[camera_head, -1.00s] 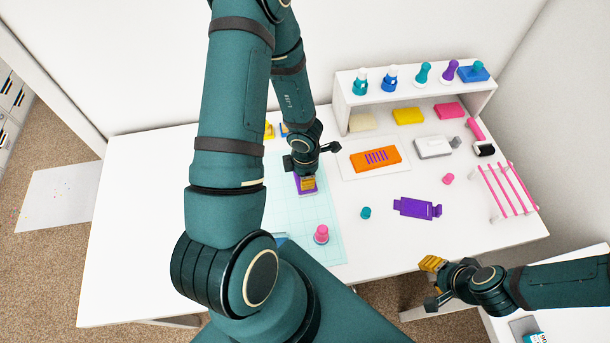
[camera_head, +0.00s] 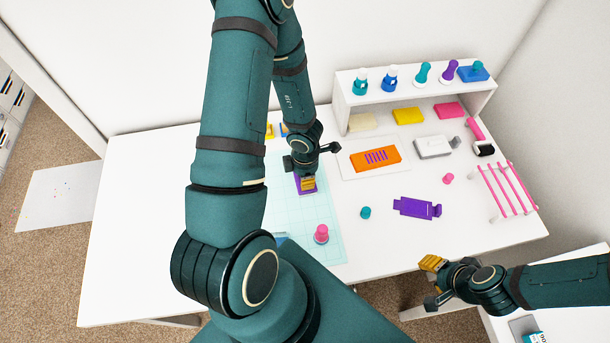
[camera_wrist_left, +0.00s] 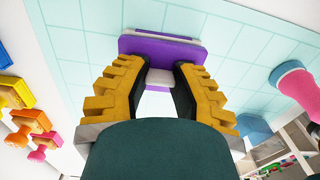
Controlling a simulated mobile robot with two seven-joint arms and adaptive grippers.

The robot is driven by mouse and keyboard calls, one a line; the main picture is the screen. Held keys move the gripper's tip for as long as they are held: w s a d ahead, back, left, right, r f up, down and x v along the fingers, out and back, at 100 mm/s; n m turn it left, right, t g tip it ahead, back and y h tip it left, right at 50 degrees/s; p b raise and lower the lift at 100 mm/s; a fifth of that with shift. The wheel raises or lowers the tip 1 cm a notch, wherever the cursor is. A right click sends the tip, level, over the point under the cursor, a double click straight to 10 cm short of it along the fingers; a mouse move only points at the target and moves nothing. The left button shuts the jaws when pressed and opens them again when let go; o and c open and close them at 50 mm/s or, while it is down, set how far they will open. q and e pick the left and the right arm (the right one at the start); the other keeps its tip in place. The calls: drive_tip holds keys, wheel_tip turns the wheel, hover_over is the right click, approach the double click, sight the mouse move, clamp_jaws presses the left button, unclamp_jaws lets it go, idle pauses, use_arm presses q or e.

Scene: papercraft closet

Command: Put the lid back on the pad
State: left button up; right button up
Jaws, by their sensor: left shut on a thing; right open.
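My left gripper (camera_head: 308,180) is shut on a purple block (camera_head: 305,190) over the pale teal grid mat. In the left wrist view the gripper's yellow fingers (camera_wrist_left: 160,85) close around a whitish part in front of the purple block (camera_wrist_left: 162,50). I cannot tell whether this block is the lid or the pad, or whether it touches the mat. A flat purple piece (camera_head: 416,208) with a tab at its right end lies on the table to the right. My right gripper (camera_head: 436,282) is open and empty, off the table's front edge.
The grid mat (camera_head: 325,245) bears a pink bottle-like thing (camera_head: 321,234). An orange slab (camera_head: 376,158) with purple stripes lies on a white sheet. A pink rack (camera_head: 507,190) stands at the right. A shelf (camera_head: 415,90) with bottles and stamps stands behind. The table's left part is clear.

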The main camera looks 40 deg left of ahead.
use_arm(q)
drive_tip(key=shift+f, duration=0.35)
idle(1.1)
drive_tip(key=o, duration=0.8)
drive_tip(key=shift+c, duration=1.1)
